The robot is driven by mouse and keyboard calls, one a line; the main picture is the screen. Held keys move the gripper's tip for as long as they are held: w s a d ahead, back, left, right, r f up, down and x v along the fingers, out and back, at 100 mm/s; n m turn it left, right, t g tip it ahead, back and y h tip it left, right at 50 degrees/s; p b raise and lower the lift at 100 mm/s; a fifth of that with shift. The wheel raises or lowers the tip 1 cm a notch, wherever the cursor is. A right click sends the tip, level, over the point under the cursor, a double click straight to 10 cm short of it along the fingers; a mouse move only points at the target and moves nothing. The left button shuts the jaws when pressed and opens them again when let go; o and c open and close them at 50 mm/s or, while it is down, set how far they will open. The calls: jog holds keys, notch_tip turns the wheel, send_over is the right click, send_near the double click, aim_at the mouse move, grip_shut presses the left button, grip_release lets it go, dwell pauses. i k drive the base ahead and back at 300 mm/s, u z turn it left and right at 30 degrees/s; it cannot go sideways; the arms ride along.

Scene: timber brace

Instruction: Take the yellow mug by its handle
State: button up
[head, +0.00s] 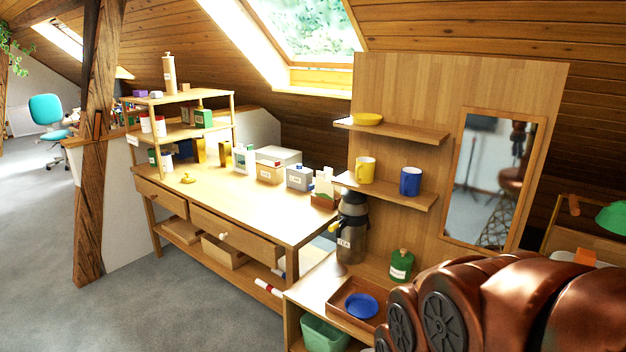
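The yellow mug (366,170) stands upright on the lower wall shelf (420,199), left of a blue mug (410,181). Its handle seems to be on its left side, but it is too small to tell clearly. My copper-coloured arm fills the lower right of the head view, well below and to the right of the mug. My gripper is not in view.
A yellow bowl (367,119) sits on the upper shelf (410,132). Below the mugs are a dark flask (352,232), a green jar (401,265) and a tray (344,303) with a blue dish (361,306). A mirror (488,180) hangs right. Carpet is clear at left.

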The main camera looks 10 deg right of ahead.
aim_at(365, 166)
jog(key=u, duration=3.75)
jog(key=i, duration=0.1)
jog(key=z, duration=2.4)
jog(key=i, duration=1.65)
jog(key=z, duration=0.5)
jog(key=i, duration=1.05)
jog(key=z, duration=1.4)
jog(key=i, duration=0.5)
jog(key=z, duration=0.45)
